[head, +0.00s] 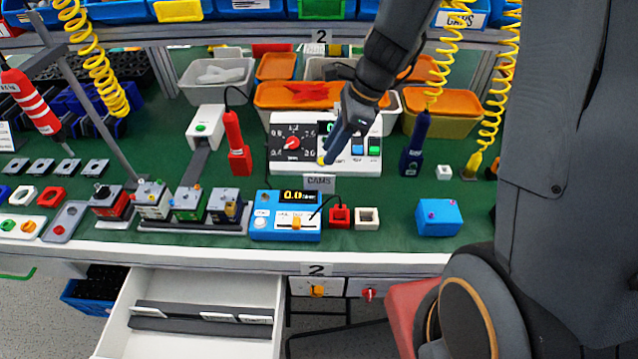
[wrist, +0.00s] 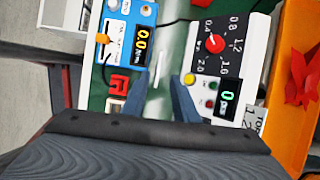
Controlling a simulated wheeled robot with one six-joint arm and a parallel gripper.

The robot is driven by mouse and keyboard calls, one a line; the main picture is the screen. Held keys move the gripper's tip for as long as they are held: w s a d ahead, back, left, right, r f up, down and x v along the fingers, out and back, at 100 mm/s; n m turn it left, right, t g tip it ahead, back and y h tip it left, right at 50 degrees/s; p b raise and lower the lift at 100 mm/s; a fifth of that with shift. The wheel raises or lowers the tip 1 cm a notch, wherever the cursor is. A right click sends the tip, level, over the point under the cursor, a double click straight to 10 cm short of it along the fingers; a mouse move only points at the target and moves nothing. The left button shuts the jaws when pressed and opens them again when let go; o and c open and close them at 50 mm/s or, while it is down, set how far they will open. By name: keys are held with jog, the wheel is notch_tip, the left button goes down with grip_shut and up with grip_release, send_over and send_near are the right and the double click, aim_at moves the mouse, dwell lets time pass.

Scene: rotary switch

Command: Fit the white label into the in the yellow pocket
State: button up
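I cannot tell which one is meant.
The white dial box (head: 283,158) and the blue meter (head: 270,226) stand close around the label. A red block (head: 339,216) and a blue block (head: 438,217) lie to the right. An open drawer (head: 140,292) sticks out below the table.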

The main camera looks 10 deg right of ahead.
aim_at(320, 175)
jog(key=shift+d+p+x, duration=0.2)
jog(key=shift+x, duration=1.8)
jog(key=shift+d+p+x, duration=0.15)
jog(key=shift+d+x, duration=0.05)
jog(key=shift+x, duration=1.8)
jog(key=shift+s+f, duration=0.1)
jog(key=shift+f, duration=0.05)
grip_shut()
